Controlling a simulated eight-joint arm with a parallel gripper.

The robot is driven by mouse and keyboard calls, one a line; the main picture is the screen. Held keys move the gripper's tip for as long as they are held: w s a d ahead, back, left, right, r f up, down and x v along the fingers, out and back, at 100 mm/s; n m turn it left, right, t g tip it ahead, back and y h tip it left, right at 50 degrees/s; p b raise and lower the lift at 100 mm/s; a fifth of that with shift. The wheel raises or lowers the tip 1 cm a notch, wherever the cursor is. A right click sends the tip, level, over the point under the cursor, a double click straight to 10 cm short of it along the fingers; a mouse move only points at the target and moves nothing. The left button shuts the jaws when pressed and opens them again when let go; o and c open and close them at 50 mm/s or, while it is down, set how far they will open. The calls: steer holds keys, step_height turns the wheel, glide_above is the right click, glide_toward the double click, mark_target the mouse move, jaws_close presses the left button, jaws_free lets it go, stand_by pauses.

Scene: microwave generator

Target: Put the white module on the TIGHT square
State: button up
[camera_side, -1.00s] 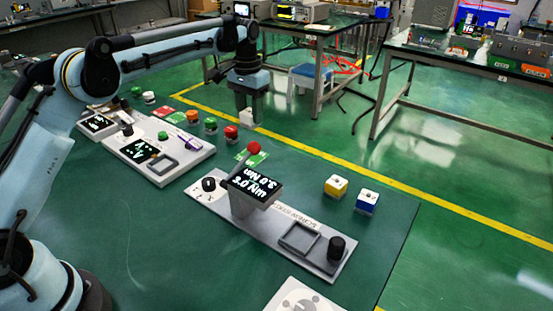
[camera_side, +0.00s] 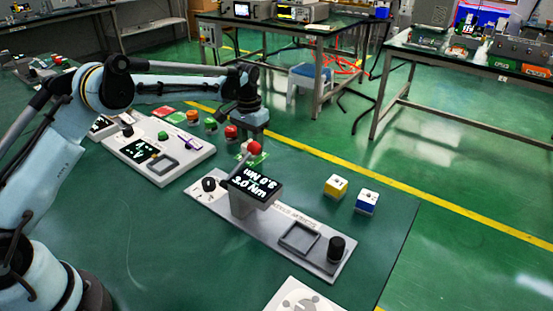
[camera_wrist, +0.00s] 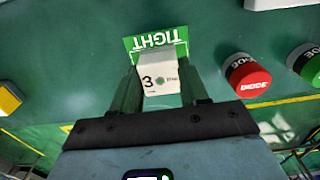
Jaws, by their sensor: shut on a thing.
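I cannot tell whether the module touches the square. In the side view my gripper (camera_side: 250,132) points down behind the red ball of a lever, low over the green TIGHT square (camera_side: 243,156), which is partly hidden. The module is not clear there.
A red-topped DIODE module (camera_wrist: 247,76) and a green-topped module (camera_wrist: 305,62) stand to the right in the wrist view. Yellow (camera_side: 336,186) and blue (camera_side: 367,201) modules stand farther right.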

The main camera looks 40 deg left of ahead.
steer(key=shift+f, duration=0.1)
steer(key=o, duration=1.1)
steer(key=shift+o, duration=0.2)
steer(key=s+d+r+t, duration=0.1)
steer(key=s+r, duration=0.2)
steer(key=r, duration=0.6)
steer(key=s+d+r+t, duration=0.1)
steer(key=s+r, duration=0.1)
steer(key=r, duration=0.7)
steer(key=s+d+f+t, duration=0.1)
steer(key=s+f+t, duration=0.1)
steer(key=s, duration=0.8)
steer(key=s+d+f+t, duration=0.2)
steer(key=s+f+t, duration=0.1)
steer(key=s, duration=0.8)
steer(key=shift+f, duration=0.35)
